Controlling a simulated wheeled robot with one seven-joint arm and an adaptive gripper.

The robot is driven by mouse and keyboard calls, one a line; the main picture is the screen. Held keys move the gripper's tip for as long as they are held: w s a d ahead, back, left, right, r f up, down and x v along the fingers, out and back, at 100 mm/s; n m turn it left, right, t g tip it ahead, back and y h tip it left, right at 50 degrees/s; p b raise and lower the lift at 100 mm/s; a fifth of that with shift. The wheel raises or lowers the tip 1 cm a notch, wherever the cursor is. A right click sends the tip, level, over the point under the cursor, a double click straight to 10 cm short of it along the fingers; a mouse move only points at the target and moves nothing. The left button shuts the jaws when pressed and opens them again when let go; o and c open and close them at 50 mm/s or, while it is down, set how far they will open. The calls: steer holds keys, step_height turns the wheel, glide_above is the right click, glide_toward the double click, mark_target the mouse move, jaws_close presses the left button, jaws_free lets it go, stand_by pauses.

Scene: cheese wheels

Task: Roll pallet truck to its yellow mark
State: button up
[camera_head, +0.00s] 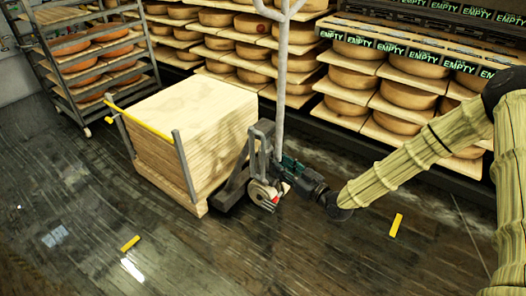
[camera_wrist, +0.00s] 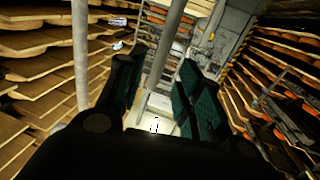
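The pallet truck (camera_head: 236,182) stands on the dark floor, loaded with a tall stack of pale boards (camera_head: 190,130). Its grey upright handle pole (camera_head: 283,85) forks near the top of the head view. My gripper (camera_head: 287,163) is at the lower part of this pole, above the truck's wheel. In the wrist view my gripper (camera_wrist: 158,85) has its dark green fingers apart, with a grey pole (camera_wrist: 167,55) showing between them. I cannot tell whether a finger touches it. Two yellow floor marks show: one at right (camera_head: 396,225), one at lower left (camera_head: 131,243).
A wheeled rack of cheeses (camera_head: 85,60) stands at the back left. The floor (camera_head: 215,255) in front of the truck is clear.

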mark_target(264, 164)
steer(key=b+x, duration=0.2)
steer(key=x, duration=0.8)
steer(key=shift+f, duration=0.1)
jaws_close()
